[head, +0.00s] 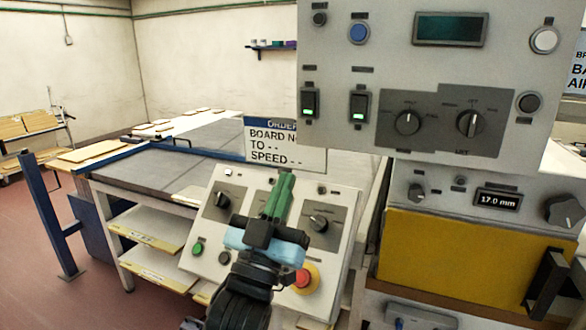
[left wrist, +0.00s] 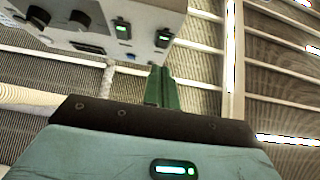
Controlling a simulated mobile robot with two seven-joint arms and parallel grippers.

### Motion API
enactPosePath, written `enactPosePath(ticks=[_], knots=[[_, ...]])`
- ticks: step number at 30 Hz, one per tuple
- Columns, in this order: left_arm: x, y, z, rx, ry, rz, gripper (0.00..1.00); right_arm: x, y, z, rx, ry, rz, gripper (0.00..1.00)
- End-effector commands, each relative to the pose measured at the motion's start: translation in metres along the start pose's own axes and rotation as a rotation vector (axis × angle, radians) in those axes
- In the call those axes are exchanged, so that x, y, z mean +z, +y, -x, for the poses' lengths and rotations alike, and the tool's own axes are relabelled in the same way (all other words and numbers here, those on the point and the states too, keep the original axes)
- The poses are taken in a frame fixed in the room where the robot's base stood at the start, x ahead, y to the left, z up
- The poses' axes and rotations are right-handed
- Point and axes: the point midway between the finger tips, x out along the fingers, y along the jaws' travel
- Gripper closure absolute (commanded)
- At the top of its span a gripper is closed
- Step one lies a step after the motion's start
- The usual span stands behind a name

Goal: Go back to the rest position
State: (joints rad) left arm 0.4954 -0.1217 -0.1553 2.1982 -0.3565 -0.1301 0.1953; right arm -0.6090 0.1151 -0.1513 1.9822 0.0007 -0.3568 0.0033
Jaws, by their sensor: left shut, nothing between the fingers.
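My left gripper (head: 279,197) shows in the lower middle of the head view. Its green fingers are shut with nothing between them and point up, in front of the sloped control panel (head: 205,262). In the left wrist view the shut green fingers (left wrist: 159,87) point at the ceiling, below the underside of a grey control box (left wrist: 150,15). I cannot tell whether the fingers touch the panel. My right gripper is in neither view.
A large control box (head: 450,80) with switches and dials hangs at the upper right. Below it is a yellow-fronted unit (head: 440,255) with a black handle. A red stop button (head: 306,278) is close beside my left wrist. A grey-topped table (head: 150,178) stands behind, left.

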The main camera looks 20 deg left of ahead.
Motion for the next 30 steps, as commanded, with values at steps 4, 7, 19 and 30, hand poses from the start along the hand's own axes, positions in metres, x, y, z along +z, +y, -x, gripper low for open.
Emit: enactPosePath(ticks=[4, 7, 19, 30], knots=[[0.002, 0.000, 0.009, 0.000, 0.000, 0.000, 1.00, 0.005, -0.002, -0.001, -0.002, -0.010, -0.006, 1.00], [0.001, 0.000, 0.010, 0.000, 0.002, 0.000, 1.00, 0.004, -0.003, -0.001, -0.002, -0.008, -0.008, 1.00], [0.001, 0.000, 0.010, 0.000, 0.002, 0.000, 1.00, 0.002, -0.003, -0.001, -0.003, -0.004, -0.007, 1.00], [0.108, 0.000, 0.099, 0.033, -0.347, -0.005, 1.00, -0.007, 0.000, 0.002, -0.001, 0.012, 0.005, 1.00]])
